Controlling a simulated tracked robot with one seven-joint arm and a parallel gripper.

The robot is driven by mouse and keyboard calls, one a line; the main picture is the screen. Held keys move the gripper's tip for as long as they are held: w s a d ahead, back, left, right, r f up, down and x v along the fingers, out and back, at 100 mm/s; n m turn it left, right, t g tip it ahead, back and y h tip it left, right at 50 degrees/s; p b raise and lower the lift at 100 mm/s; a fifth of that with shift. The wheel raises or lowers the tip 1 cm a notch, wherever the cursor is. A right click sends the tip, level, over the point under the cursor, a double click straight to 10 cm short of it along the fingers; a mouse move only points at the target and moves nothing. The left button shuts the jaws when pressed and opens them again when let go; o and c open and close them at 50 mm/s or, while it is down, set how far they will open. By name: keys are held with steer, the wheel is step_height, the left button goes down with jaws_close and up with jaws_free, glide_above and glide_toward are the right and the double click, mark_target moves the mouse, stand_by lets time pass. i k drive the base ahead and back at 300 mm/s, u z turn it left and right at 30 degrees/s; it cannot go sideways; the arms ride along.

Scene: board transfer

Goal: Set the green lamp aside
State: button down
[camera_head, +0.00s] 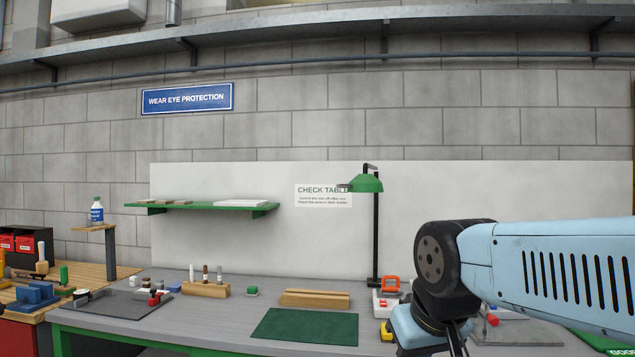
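The green lamp (367,184) stands upright near the back of the grey check table (215,321), right of centre. It has a green shade on a thin black post, with the shade in front of the edge of a wall notice. Its foot is partly crowded by small items. My light-blue arm reaches in from the right, in front of the table's right part, and its dark joint is to the right of the lamp post. My gripper does not show; the arm runs down out of the bottom of the picture. Nothing of mine is seen touching the lamp.
A dark green mat (305,327) lies bare at the table's front. A wooden grooved block (315,298) and a wooden holder with upright pieces (205,289) stand behind it. An orange-handled item (390,283) sits right beside the lamp's foot. A green shelf (210,207) hangs left.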

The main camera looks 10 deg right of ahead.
mark_target(364, 183)
steer(key=i, duration=0.9)
steer(key=z, duration=0.05)
